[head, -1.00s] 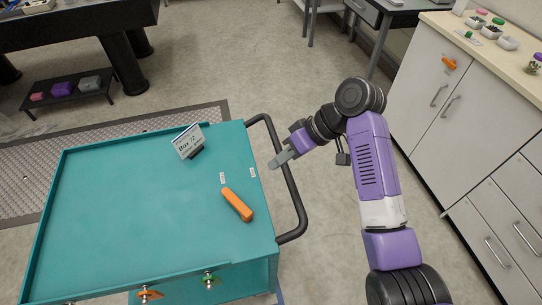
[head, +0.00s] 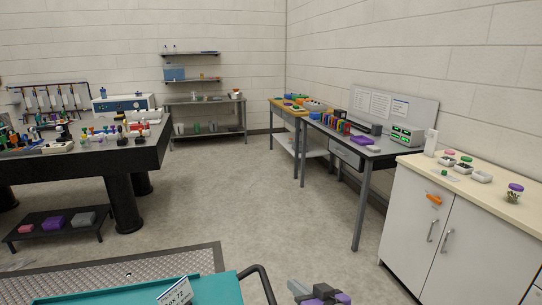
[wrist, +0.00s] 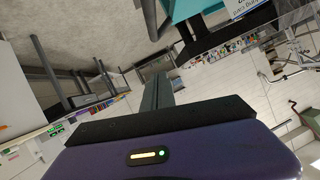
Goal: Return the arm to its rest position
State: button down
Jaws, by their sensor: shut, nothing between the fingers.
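My gripper (head: 318,292) shows at the bottom edge of the head view, just right of the teal cart's black handle. In the wrist view its fingers (wrist: 158,92) are together with nothing between them. Most of my arm is below the head view. The teal cart (head: 222,289) shows only by its far end at the bottom, with a tilted "Box 72" sign (head: 176,291) on it. The cart's handle (head: 262,280) curves up beside my gripper.
A white cabinet (head: 460,235) with a pale top stands at right. A grey bench (head: 372,150) with instruments is behind it. A black table (head: 80,165) stands at left, with a low shelf (head: 62,228) below. The middle floor (head: 235,225) is clear.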

jog(key=s+d+m+t+h, duration=0.25)
jog(key=s+d, duration=0.25)
jog(key=s, duration=0.5)
jog(key=s+d+m+t+h, duration=0.1)
jog(key=s+d+t+h, duration=0.3)
jog(key=s, duration=0.7)
jog(key=s+d+g, duration=0.2)
jog(key=s, duration=1.1)
jog(key=s+d+n+g, duration=0.1)
jog(key=s+d+g, duration=0.1)
jog(key=s, duration=1.1)
jog(key=shift+d+r, duration=0.25)
jog(key=shift+d, duration=0.15)
